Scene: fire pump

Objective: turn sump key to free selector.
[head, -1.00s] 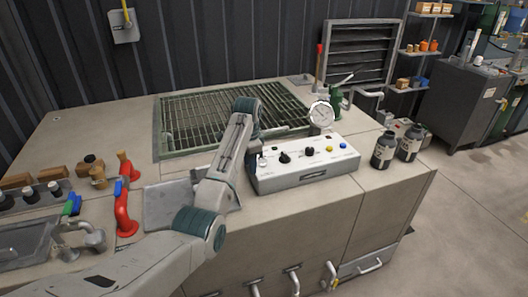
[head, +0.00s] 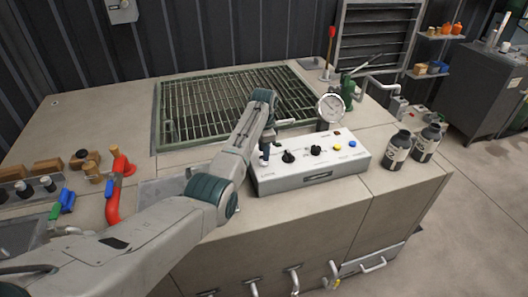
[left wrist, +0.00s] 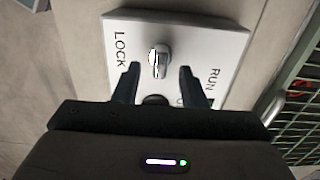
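The white control box (head: 318,177) stands on the bench in front of the grating. In the left wrist view its panel (left wrist: 120,30) shows the words LOCK and RUN with a silver key (left wrist: 158,62) between them. My left gripper (left wrist: 159,70) is open, with one dark finger on each side of the key; I cannot tell whether either touches it. In the head view my left gripper (head: 265,150) is over the left end of the box and partly hides the key area. A black knob (left wrist: 155,100) is partly hidden between the fingers. My right gripper is not in view.
A pressure gauge (head: 330,107) stands behind the box. Two dark bottles (head: 397,150) stand to its right. A green grating (head: 200,110) lies behind my arm. A red pipe handle (head: 113,200) is at the left. The bench's back left is clear.

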